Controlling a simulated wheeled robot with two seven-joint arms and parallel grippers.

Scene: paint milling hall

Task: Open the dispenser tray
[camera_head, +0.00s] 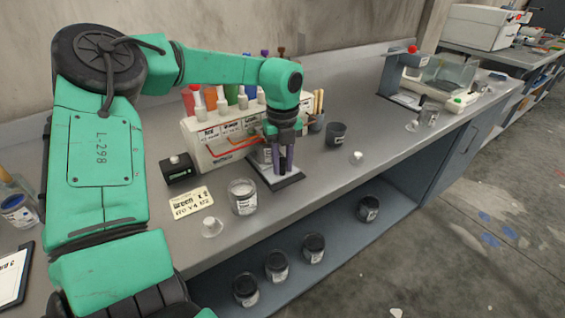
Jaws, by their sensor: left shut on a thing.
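The dispenser (215,148) is a cream box with a row of coloured bottles and white nozzles on top, standing against the back of the grey bench. A dark flat tray (288,183) with a pale edge lies at the foot of its front right part and sticks out toward the bench front. A small labelled container stands on it, partly behind my fingers. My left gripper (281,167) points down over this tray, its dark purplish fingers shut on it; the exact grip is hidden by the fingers. My right gripper is out of view.
A glass jar (243,197), a card (192,202), a black box (178,169) and a small white cup (212,227) stand left of the tray. A dark cup (336,134) stands to the right. Several dark jars sit on the lower shelf. The bench further right has free room.

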